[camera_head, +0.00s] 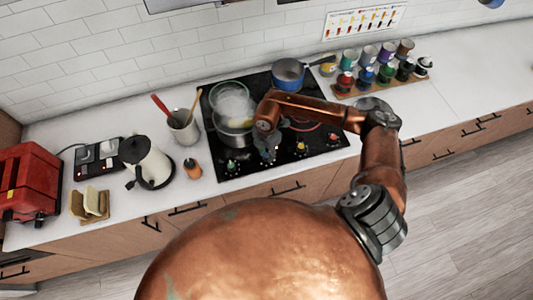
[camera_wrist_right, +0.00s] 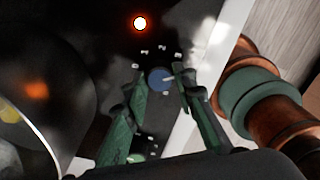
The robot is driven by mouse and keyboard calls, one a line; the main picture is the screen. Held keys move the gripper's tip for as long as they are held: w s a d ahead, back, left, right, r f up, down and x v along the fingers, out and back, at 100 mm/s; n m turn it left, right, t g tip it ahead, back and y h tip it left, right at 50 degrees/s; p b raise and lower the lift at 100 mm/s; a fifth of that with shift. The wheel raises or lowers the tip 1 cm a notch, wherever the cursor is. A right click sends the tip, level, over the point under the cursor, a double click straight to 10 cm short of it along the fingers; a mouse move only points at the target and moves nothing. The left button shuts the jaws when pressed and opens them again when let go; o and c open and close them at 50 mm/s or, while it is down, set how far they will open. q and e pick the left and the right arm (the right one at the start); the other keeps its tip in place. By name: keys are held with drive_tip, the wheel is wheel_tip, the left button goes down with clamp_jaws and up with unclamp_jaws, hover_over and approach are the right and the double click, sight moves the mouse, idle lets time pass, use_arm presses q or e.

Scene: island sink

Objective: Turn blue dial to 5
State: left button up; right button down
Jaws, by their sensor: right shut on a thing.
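In the head view the right gripper (camera_head: 268,152) comes down over the front of the stove (camera_head: 225,172) and hides the blue dial. My left gripper is not in view.
Other dials line the stove front: green (camera_head: 232,165), yellow (camera_head: 301,147) and red (camera_head: 333,137). A steaming pot (camera_head: 234,138) stands close left of the gripper, and a blue pan (camera_head: 288,75) behind.

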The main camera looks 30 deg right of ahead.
sight(266, 155)
drive_tip(key=m+p, duration=0.1)
drive_tip(key=m, duration=0.3)
drive_tip(key=shift+w+r+m, duration=0.1)
drive_tip(key=shift+m, duration=0.2)
drive_tip(key=m+p, duration=0.2)
drive_tip(key=m, duration=0.3)
drive_tip(key=shift+d, duration=0.1)
drive_tip(key=shift+m, duration=0.3)
drive_tip(key=c, duration=1.6)
unclamp_jaws()
wheel_tip(266, 155, up, 12)
